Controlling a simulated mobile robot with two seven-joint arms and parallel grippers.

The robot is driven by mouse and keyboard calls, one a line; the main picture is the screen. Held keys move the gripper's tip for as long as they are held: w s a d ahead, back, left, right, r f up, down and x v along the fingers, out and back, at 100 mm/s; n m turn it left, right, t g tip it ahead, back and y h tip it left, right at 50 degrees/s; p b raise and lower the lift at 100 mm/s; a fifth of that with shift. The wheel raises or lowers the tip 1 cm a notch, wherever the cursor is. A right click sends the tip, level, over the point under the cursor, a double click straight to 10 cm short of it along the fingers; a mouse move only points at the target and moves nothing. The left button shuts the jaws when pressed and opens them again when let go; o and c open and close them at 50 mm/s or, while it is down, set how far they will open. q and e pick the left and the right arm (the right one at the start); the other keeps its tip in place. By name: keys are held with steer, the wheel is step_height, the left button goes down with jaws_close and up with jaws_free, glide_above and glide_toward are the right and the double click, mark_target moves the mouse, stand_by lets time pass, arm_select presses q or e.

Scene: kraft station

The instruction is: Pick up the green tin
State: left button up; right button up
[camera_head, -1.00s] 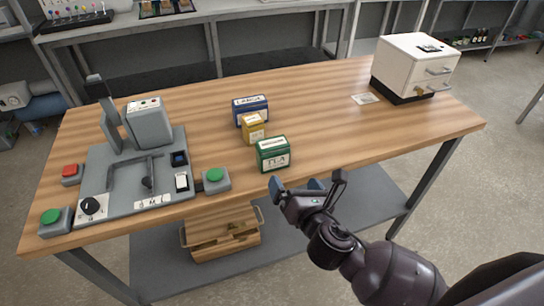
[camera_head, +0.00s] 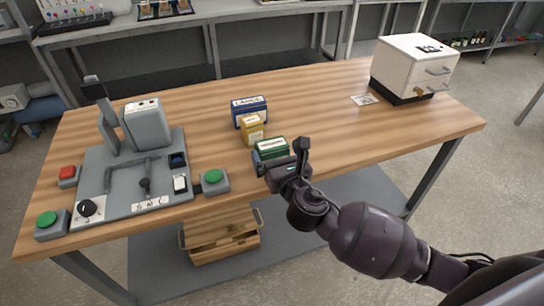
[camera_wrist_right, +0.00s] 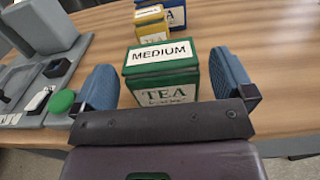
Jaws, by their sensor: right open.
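The green tin (camera_head: 271,147) stands upright on the wooden table, at the front of a short row of tins. In the right wrist view the green tin (camera_wrist_right: 161,72) shows a "MEDIUM" label on top and "TEA" on its front. My right gripper (camera_head: 278,165) is open in front of it and hides its lower front in the head view. In the right wrist view the blue fingers of my right gripper (camera_wrist_right: 166,82) stand apart, with the tin between or just beyond them. I cannot tell whether they touch it. My left gripper is not in view.
A yellow tin (camera_head: 252,130) and a blue tin (camera_head: 250,108) stand close behind the green one. A grey machine (camera_head: 130,165) with buttons and a green button box (camera_head: 214,181) lie to the left. A white drawer cabinet (camera_head: 415,66) stands back right.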

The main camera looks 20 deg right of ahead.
steer(key=shift+w+a, duration=0.1)
steer(key=shift+w, duration=1.65)
steer(key=c, duration=0.8)
